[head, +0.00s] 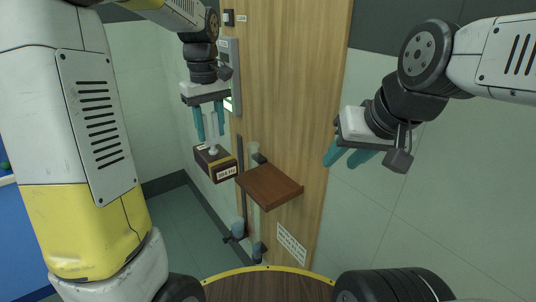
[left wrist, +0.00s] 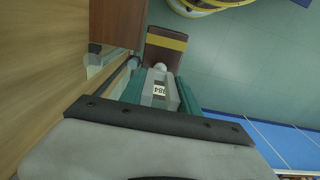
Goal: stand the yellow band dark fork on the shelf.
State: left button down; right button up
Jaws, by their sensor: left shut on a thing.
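The yellow band dark fork is a dark brown box (head: 206,162) with a yellow band and a pale fork stem on top. In the left wrist view the box (left wrist: 161,58) hangs beyond the fingertips, and the grey fork with a small number tag sits between the fingers. My left gripper (head: 211,137) is shut on the fork and holds it roughly upright, just left of the shelf. The shelf (head: 272,184) is a reddish-brown board on a wooden panel, its top bare; it also shows in the left wrist view (left wrist: 115,22). My right gripper (head: 343,162) is empty and looks open, right of the panel.
The tall wooden panel (head: 290,95) stands behind the shelf. A dark vertical rod and a clear glass vessel (head: 253,150) are close behind the box and shelf. Bluish containers (head: 238,228) are lower down. A round yellow-edged wooden top (head: 270,285) is at the bottom.

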pick_arm(q)
jog(key=d+f, duration=0.2)
jog(key=d, duration=0.5)
jog(key=d+f, duration=0.3)
jog(key=d, duration=0.4)
jog(key=shift+w+d, duration=0.4)
jog(key=shift+f, duration=0.1)
jog(key=c, duration=0.9)
grip_release()
